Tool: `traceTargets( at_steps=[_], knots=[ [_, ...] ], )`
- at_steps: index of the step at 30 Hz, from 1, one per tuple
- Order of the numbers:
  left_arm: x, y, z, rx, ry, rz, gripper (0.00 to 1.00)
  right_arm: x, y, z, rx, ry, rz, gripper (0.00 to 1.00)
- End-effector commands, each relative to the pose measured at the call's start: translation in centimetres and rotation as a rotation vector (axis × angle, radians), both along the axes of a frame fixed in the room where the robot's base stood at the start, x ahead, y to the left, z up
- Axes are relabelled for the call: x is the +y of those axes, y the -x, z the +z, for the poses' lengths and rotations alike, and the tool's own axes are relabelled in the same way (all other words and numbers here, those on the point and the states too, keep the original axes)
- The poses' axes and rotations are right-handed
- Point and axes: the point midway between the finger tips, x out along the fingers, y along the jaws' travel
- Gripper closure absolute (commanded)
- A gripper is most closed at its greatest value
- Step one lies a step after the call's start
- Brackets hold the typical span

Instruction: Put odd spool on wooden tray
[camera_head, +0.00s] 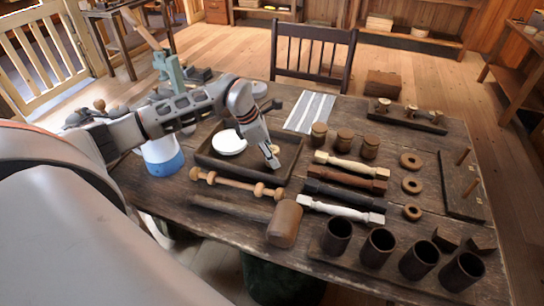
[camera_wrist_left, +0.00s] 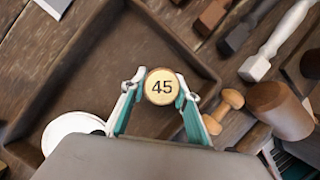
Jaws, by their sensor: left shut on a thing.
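My left gripper (camera_head: 272,158) is over the right part of the wooden tray (camera_head: 238,171). In the left wrist view its two fingertips (camera_wrist_left: 160,92) are closed on a small round spool (camera_wrist_left: 160,87), whose pale end face reads 45. Behind the spool lies the bare floor of the tray (camera_wrist_left: 95,60). Whether the spool touches the tray floor I cannot tell. A white disc (camera_head: 229,142) lies in the tray's left part; it also shows in the left wrist view (camera_wrist_left: 68,132). My right gripper is not in view.
A dark rack (camera_head: 420,124) with spools stands at the back right. A turned wooden spindle (camera_head: 236,184) and a mallet (camera_head: 284,222) lie in front of the tray. Several spindles, jars and cups (camera_head: 379,247) crowd the right side.

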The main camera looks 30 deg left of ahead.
Motion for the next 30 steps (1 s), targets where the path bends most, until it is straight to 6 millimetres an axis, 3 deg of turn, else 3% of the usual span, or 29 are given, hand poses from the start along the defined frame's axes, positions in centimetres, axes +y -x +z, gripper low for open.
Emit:
traceTargets(
  at_steps=[11, 12, 14, 24, 30],
  knots=[
    [0.0, 0.0, -0.6, -0.002, -0.001, 0.001, 0.88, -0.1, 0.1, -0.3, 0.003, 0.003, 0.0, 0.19],
    [0.0, -0.1, -0.6, -0.002, -0.001, 0.001, 0.65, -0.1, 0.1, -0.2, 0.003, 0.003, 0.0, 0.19],
    [0.0, -0.1, -0.6, -0.002, -0.001, 0.001, 0.53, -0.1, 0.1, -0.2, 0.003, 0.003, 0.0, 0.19],
    [0.0, -0.1, -0.4, -0.003, 0.0, 0.001, 0.53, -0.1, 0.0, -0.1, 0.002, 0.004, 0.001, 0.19],
    [0.7, 0.3, 1.5, -0.006, -0.004, 0.002, 0.53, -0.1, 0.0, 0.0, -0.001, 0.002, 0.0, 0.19]
  ],
)
